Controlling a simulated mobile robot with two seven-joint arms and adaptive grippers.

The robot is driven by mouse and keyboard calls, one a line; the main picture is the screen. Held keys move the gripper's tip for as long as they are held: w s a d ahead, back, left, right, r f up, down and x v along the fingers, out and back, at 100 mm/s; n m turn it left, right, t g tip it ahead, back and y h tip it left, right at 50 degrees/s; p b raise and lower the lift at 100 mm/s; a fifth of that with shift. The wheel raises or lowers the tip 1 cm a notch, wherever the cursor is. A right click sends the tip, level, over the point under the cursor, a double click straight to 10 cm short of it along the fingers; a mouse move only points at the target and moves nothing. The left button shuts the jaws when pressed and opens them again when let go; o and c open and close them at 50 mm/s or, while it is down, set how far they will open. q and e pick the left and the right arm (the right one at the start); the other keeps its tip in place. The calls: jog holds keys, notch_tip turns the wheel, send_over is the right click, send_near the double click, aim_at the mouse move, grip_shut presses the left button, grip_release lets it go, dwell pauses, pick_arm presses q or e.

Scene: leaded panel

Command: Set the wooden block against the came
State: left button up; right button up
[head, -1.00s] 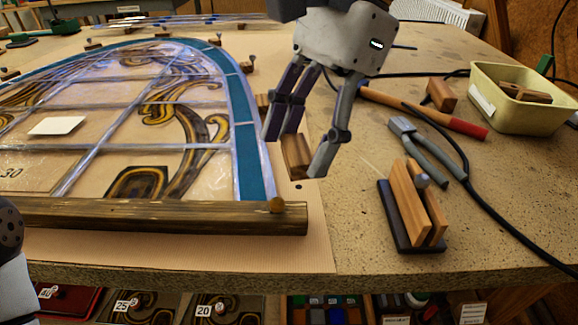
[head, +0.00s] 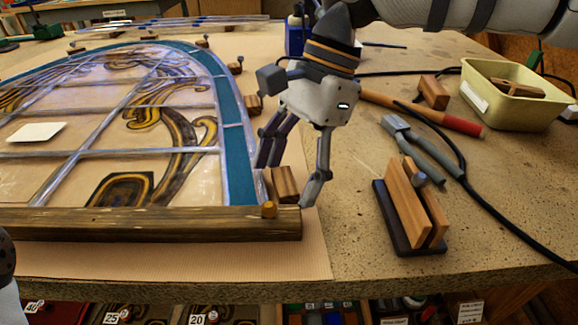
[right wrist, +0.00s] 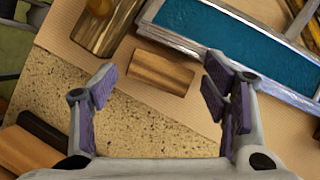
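The small wooden block (head: 283,183) lies on the brown paper at the right edge of the leaded panel, near the end of the dark wooden bar. In the right wrist view, a narrow strip of paper shows between the block (right wrist: 160,69) and the grey came (right wrist: 180,42) beside the blue glass. My right gripper (head: 285,186) is over the block, its fingers wide on either side. In the right wrist view the gripper (right wrist: 159,76) is open, with clear gaps beside the block. My left gripper is not in view; only a piece of my left arm shows.
The wooden bar (head: 150,222) runs along the panel's front edge. Right of my gripper are a wooden block holder (head: 410,205), pliers (head: 420,148), a red-handled hammer (head: 425,113) and a cream tray (head: 515,95). Bench surface (head: 345,190) is free between gripper and holder.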

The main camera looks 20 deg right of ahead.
jog(key=v, duration=1.2)
jog(key=shift+p, duration=0.35)
